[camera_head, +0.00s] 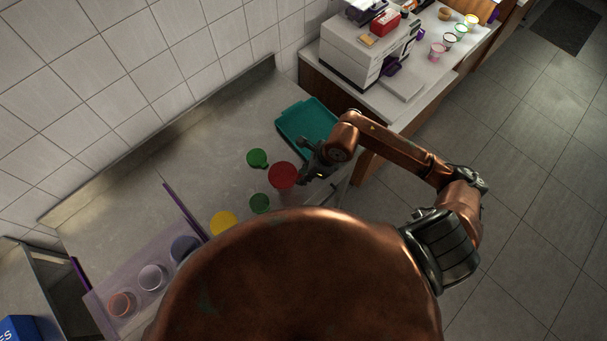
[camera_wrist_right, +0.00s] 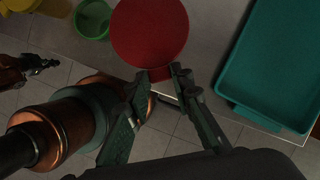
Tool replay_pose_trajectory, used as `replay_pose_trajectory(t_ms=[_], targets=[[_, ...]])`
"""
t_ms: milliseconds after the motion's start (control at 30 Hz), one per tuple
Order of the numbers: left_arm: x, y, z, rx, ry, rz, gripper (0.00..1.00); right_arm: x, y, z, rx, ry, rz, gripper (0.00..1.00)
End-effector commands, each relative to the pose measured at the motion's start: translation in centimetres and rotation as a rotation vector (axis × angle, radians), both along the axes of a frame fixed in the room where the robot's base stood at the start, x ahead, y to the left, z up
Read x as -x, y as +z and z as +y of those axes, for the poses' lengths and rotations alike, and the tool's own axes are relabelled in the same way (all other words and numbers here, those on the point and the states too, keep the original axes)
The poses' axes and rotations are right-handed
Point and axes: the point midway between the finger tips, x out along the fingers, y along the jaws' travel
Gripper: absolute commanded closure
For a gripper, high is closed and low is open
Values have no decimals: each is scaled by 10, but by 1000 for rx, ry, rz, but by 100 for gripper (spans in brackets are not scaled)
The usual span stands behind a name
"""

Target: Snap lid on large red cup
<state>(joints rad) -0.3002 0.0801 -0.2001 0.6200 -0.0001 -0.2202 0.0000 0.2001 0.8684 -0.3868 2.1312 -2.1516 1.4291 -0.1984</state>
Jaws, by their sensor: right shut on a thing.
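A round red lid (camera_head: 283,174) is over the counter in the head view, with a pinkish cup body (camera_head: 288,190) partly showing under its near edge. The lid hides most of the cup, and I cannot tell whether it is seated or just above the rim. In the wrist view the lid (camera_wrist_right: 150,30) looks like a flat red disc with a small tab at its near edge. My right gripper (camera_head: 306,174) is at the lid's right side; its fingertips (camera_wrist_right: 161,74) are shut on the tab. My left gripper (camera_wrist_right: 42,66) seems to show small at the wrist view's left edge.
A teal tray (camera_head: 282,128) lies behind and right of the lid. A green lid (camera_head: 257,158), a green cup (camera_head: 260,203) and a yellow one (camera_head: 223,222) stand nearby. A clear purple-edged divider (camera_head: 183,209) is left, with cups along it. Bare counter (camera_head: 150,170) lies to the left.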

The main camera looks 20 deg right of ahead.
Motion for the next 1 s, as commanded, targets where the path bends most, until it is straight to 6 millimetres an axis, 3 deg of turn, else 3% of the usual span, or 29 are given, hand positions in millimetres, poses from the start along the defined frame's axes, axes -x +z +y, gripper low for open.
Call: replay_pose_trajectory(t_ms=[733,767,1000], targets=[[0,-5,0,0,0,0,100,0,-2,0,0,0,0,92],[0,-5,0,0,0,0,100,0,-2,0,0,0,0,78],[0,-5,0,0,0,0,100,0,-2,0,0,0,0,62]])
